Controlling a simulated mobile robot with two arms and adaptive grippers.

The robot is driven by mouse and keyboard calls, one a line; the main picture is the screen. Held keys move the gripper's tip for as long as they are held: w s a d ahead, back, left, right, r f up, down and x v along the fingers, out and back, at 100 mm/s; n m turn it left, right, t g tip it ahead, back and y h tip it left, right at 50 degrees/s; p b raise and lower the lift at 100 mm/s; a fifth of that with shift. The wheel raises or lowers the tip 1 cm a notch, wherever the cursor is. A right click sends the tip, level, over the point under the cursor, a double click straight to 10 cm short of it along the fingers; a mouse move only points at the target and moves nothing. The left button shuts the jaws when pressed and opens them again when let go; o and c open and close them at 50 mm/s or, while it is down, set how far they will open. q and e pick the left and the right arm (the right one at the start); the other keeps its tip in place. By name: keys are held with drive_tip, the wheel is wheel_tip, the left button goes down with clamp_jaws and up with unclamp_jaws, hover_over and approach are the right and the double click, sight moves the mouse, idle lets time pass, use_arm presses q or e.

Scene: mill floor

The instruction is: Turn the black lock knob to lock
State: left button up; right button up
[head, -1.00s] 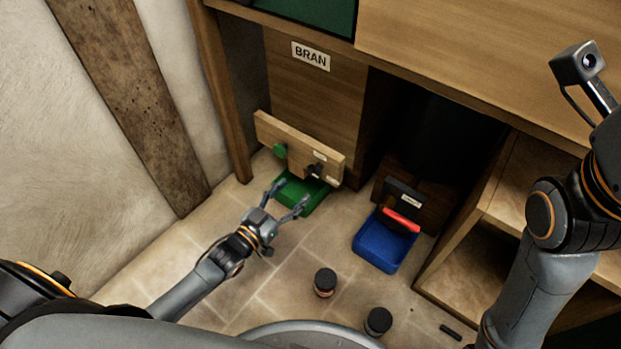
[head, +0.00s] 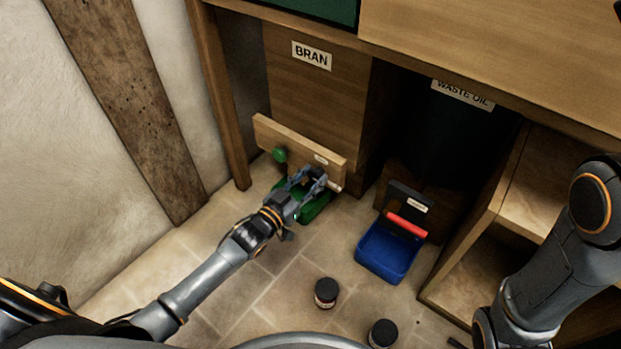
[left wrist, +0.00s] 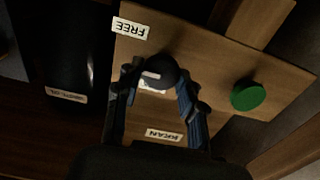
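The black lock knob (left wrist: 160,70) is on a pale wooden board (left wrist: 215,60), beside a label reading FREE (left wrist: 130,28), in the left wrist view. My left gripper (left wrist: 160,88) has its fingers apart, one on each side of the knob. I cannot tell whether they touch it. In the head view my left gripper (head: 306,180) is at the right part of the board (head: 285,138) and largely hides the knob. A green knob (head: 279,155) is further left on the board. My right arm is at the right edge; its gripper is out of the picture.
A green tray (head: 318,207) lies on the floor under the board. A blue tray (head: 386,252) with a red bar (head: 405,225) is to its right. Two dark-lidded jars (head: 326,291) (head: 382,333) stand nearer. A wooden post (head: 222,100) is left of the board.

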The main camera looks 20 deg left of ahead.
use_arm(q)
drive_tip(key=c, duration=0.5)
drive_tip(key=shift+o, duration=0.2)
